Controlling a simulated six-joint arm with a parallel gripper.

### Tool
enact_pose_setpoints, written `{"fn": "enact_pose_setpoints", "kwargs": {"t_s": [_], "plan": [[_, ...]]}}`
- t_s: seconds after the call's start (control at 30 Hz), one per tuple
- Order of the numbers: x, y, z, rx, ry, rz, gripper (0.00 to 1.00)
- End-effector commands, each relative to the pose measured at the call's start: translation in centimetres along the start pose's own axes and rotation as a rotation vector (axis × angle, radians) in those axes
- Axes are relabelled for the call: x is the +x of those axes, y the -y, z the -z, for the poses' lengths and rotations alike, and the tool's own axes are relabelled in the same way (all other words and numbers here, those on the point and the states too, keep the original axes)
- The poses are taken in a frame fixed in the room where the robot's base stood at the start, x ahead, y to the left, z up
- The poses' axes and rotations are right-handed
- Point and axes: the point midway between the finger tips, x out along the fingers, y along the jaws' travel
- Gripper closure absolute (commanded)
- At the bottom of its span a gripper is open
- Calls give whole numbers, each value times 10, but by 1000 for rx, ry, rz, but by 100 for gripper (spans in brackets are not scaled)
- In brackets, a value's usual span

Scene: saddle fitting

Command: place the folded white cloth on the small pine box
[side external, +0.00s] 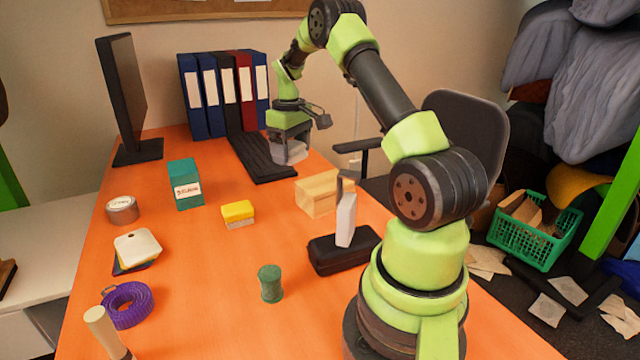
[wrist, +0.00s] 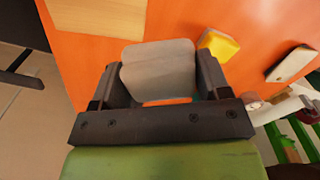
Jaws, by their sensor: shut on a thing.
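The folded white cloth (side external: 290,153) is held in my gripper (side external: 289,141), above the orange table and up and left of the small pine box in the side view. In the wrist view the cloth (wrist: 157,68) looks pale grey and sits between the two dark fingers of my gripper (wrist: 161,76). The small pine box (side external: 318,193) stands on the table near its right edge, apart from the cloth. It also shows at the top left of the wrist view (wrist: 82,16), cut off by the frame. Its top looks bare.
A black case (side external: 330,257) with an upright pale object (side external: 346,220) stands in front of the pine box. A yellow-and-white block (side external: 238,214), a teal box (side external: 186,184) and a green spool (side external: 270,284) stand to the left. A black keyboard (side external: 262,158) lies behind.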

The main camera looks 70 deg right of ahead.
Motion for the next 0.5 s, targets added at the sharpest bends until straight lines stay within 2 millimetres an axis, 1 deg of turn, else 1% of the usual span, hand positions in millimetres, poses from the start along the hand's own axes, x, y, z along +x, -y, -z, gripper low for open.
{"fn": "enact_pose_setpoints", "kwargs": {"t_s": [0.03, 0.1, 0.2, 0.27, 0.33, 0.37, 0.5], "plan": [[-6, -22, -8, 112, -4, -2, 54], [-13, -44, -18, 246, -4, -1, 54], [-20, -66, -31, 383, -4, 1, 54], [-22, -74, -36, 435, -4, 1, 54], [-18, -78, -39, 469, -1, 3, 54], [-14, -80, -40, 478, 1, 4, 54], [13, -80, -41, 483, 2, 5, 54]]}}
